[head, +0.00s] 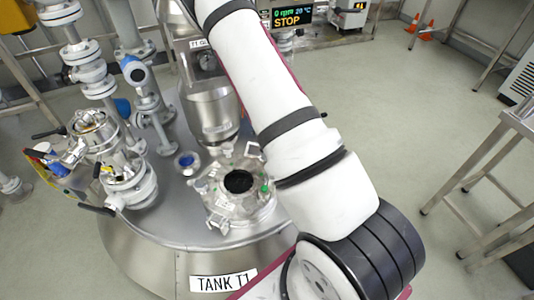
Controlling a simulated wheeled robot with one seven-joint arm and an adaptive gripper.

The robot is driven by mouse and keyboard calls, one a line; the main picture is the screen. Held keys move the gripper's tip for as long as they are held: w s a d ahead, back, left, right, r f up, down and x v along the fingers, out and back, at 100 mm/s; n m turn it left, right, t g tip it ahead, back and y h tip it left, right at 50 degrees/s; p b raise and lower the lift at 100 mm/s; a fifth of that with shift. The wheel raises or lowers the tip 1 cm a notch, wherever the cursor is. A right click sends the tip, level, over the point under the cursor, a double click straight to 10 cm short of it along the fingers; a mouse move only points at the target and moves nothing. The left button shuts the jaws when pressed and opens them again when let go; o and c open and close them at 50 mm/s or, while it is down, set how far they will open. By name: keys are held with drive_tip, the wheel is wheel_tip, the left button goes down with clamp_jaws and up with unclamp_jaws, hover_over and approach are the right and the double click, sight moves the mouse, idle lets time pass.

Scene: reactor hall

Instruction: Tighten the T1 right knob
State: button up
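Tank T1 (170,225) stands at the left, with its label on the front rim (223,283). On its top is a round metal hatch (232,212) with a dark round opening or glass in the middle (238,182). Small clamp-like fittings sit around the hatch rim, some with green parts; one green spot (265,189) is at its right side, close to my arm. I cannot tell for sure which fitting is the right knob or how tight it is. My white arm crosses the view from lower right to the top edge, covering the area right of the hatch. My gripper is out of view.
A steel motor housing (212,100) rises behind the hatch. Valves and pipes (130,180) crowd the tank's left side. A display reading STOP (288,16) is at the top. A steel table (518,122) stands at the right. The floor (400,110) between is clear.

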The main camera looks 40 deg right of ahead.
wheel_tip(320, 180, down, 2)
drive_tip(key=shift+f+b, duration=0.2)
drive_tip(key=shift+b, duration=0.6)
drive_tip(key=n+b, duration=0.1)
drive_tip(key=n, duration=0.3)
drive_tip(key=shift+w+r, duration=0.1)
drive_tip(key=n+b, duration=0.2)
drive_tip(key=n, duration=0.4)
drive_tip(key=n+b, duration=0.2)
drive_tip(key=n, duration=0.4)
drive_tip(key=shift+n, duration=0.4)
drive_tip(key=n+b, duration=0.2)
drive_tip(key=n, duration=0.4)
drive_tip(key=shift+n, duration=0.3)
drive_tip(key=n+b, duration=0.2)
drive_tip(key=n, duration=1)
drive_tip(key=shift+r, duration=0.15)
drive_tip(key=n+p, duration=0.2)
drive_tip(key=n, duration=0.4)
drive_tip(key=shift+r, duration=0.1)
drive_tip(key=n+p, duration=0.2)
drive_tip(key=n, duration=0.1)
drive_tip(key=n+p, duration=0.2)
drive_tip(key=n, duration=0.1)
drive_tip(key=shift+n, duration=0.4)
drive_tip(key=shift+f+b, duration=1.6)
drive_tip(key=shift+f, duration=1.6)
